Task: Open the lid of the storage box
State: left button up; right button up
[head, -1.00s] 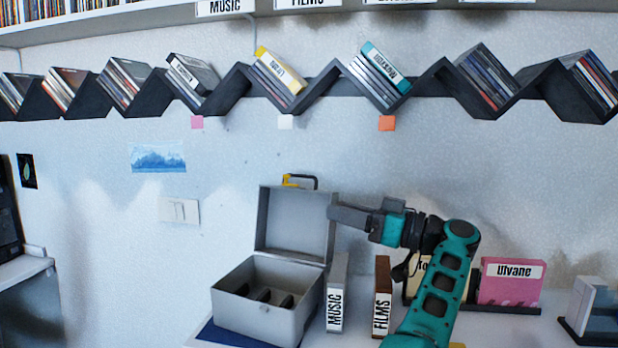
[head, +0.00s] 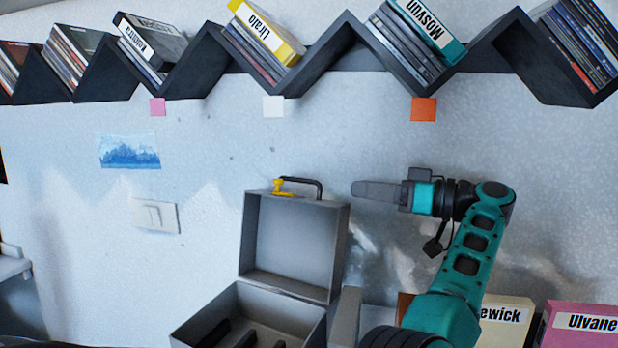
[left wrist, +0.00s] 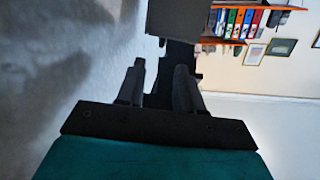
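The grey storage box (head: 193,331) stands low in the head view, its front cut off by the lower picture edge. Its lid (head: 293,240) stands open, about upright at the back of the box. A black handle and a yellow latch (head: 278,187) are on the lid's top edge. My left gripper (head: 358,189) is right of the lid, level with its top and apart from it in the picture. In the left wrist view its two fingers (left wrist: 160,85) are apart with nothing clearly held. My right gripper is not in view.
Zigzag shelves (head: 205,60) with discs run along the wall above. Cases labelled "ewick" (head: 505,322) and "Ulvane" (head: 585,325) stand behind and right of my arm. A light switch (head: 155,215) is on the left.

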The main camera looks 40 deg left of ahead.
aim_at(315, 182)
pick_arm(q)
jog(key=x, duration=1.2)
jog(key=shift+s+a, duration=0.25)
jog(key=shift+a, duration=0.05)
grip_shut()
